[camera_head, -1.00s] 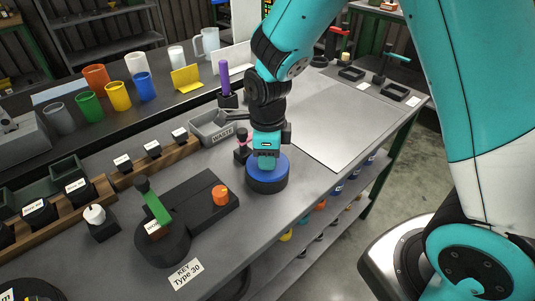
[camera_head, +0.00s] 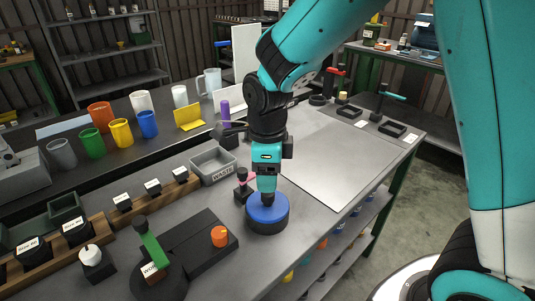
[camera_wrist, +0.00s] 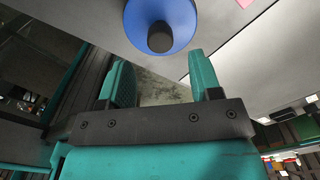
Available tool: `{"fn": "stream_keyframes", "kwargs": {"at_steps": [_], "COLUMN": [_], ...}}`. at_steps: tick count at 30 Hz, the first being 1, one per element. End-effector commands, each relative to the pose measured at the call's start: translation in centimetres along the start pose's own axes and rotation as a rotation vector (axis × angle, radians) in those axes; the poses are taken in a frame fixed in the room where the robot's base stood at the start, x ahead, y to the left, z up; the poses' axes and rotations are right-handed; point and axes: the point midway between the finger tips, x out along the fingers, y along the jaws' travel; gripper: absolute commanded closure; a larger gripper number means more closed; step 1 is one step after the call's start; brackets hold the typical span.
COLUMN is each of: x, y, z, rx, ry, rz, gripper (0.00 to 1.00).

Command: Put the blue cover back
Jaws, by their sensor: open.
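The blue cover (camera_head: 268,209) lies flat on top of a dark round base (camera_head: 267,226) near the table's front edge. A dark knob (camera_head: 267,198) stands at the cover's middle. My gripper (camera_head: 266,188) points down just above the knob. In the wrist view the blue cover (camera_wrist: 180,22) and its knob (camera_wrist: 160,38) show beyond my two teal fingers. My gripper (camera_wrist: 160,60) is open, with nothing between the fingers. The far part of the cover is cut off by the wrist view's edge.
A grey waste bin (camera_head: 214,167) and a small black stand with a pink piece (camera_head: 244,185) are behind the cover. A black block with an orange knob (camera_head: 219,236) is at its left. A flat grey sheet (camera_head: 328,160) lies clear to the right.

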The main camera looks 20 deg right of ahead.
Motion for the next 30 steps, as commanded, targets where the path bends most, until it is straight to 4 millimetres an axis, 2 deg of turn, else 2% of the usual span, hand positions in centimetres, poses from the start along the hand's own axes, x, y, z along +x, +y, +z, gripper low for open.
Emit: {"fn": "stream_keyframes", "kwargs": {"at_steps": [1, 6, 11, 14, 17, 23, 27, 30], "x": [-1.2, -4.0, -5.3, -6.0, -7.0, -9.0, -10.1, -10.5], "y": [-0.1, -0.1, 0.1, 1.0, 2.8, 8.2, 12.2, 14.7], "z": [0.1, 0.1, 0.0, -0.2, -0.6, -1.7, -2.6, -3.3], "rx": [0.000, 0.000, -0.021, -0.150, -0.424, -1.197, -1.744, -2.086], "ry": [-0.004, -0.002, -0.004, -0.021, -0.062, -0.175, -0.248, -0.286], "rz": [-0.005, -0.002, 0.000, 0.004, 0.004, -0.045, -0.131, -0.210], "gripper": [0.42, 0.42, 0.42, 0.42, 0.42, 0.42, 0.42, 0.42]}}
